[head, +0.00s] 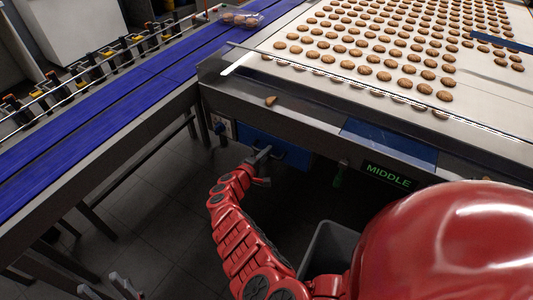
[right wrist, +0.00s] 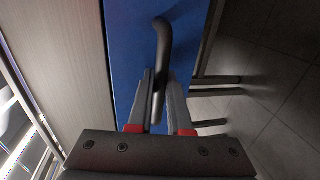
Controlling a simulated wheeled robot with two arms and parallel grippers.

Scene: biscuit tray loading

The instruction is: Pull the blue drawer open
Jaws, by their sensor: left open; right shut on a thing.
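The blue drawer (head: 290,155) sits under the front edge of the biscuit conveyor. Its blue front (right wrist: 130,45) fills the upper middle of the right wrist view, with a dark curved handle (right wrist: 163,35). My right gripper (right wrist: 160,85) is shut on the handle, one finger on each side of it. In the head view my right gripper (head: 263,158) reaches the drawer front. The drawer looks about in line with the frame, but its exact gap is hard to tell. My left gripper (head: 122,283) is open and empty, low at the left.
The wide conveyor (head: 300,62) carries many biscuits; one biscuit (head: 271,101) lies on its front ledge. A blue belt (head: 110,90) runs at the left with a pack (head: 241,19) at its far end. A grey bin (head: 328,250) stands below, right of my arm. Dark floor (head: 165,185) lies left of it.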

